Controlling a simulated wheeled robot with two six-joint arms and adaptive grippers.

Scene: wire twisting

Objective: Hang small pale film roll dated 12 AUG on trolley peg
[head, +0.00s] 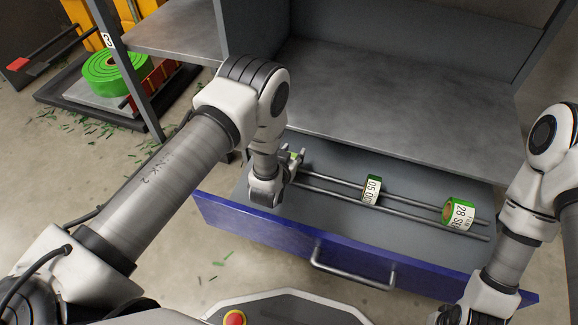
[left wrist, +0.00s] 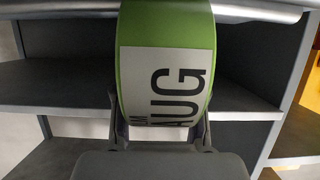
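A green roll (left wrist: 130,60) with a white label reading AUG fills the middle of the left wrist view, between my left gripper's fingers (left wrist: 160,130). The day number on its label is not readable. In the head view my left gripper (head: 294,159) is at the left end of the rods in the open drawer, and only a sliver of green shows at its fingers. My right arm comes down at the right, with its fingers out of sight. I cannot clearly make out a trolley peg.
In the blue-fronted drawer (head: 270,237), two rods (head: 415,205) carry a roll labelled 05 OCT (head: 371,190) and one labelled 28 SE (head: 459,215). A grey cabinet stands above. At the far left, a large green roll (head: 113,75) lies on a low platform.

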